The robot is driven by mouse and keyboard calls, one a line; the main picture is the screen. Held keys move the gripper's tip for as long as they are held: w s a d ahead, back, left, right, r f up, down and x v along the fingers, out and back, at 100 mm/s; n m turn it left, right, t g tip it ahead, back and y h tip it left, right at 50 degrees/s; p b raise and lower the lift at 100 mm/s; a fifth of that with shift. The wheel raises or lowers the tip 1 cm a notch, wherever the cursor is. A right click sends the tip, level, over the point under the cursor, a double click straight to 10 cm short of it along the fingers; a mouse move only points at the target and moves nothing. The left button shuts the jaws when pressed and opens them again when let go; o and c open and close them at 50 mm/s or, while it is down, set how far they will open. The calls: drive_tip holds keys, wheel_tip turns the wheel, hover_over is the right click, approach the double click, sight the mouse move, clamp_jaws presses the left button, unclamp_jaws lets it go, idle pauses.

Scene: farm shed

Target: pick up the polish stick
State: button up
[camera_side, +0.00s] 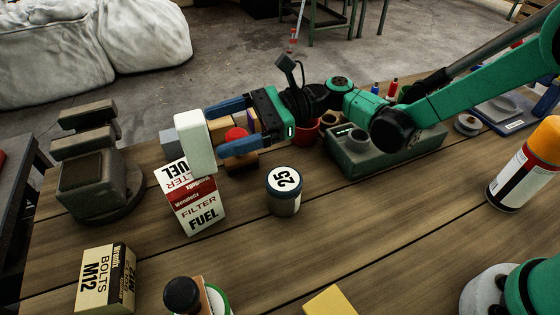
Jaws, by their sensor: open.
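My gripper (212,131) reaches left across the bench, with its two blue fingers spread apart. A white block with rounded edges (196,142) shows upright at the fingertips, with a grey block (170,144) beside it on the left. I cannot tell for sure which thing is the polish stick, or whether the white block touches the fingers. A tan block (220,127) shows between the fingers, partly hidden. A red-topped item (237,133) is behind the near finger.
A fuel filter box (197,208) stands just below the white block. A can marked 25 (284,191) is to its right. A bolts box (105,278), a vise-like tool (95,175), a yellow block (331,302) and an orange-white bottle (527,165) surround bare bench.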

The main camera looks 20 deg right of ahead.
sight(182, 144)
drive_tip(key=shift+m+g+y, duration=0.3)
drive_tip(key=shift+m+y, duration=0.2)
drive_tip(key=a, duration=0.6)
drive_tip(key=shift+s+a+f, duration=0.1)
drive_tip(key=shift+a+f, duration=0.1)
drive_tip(key=shift+f, duration=0.05)
clamp_jaws()
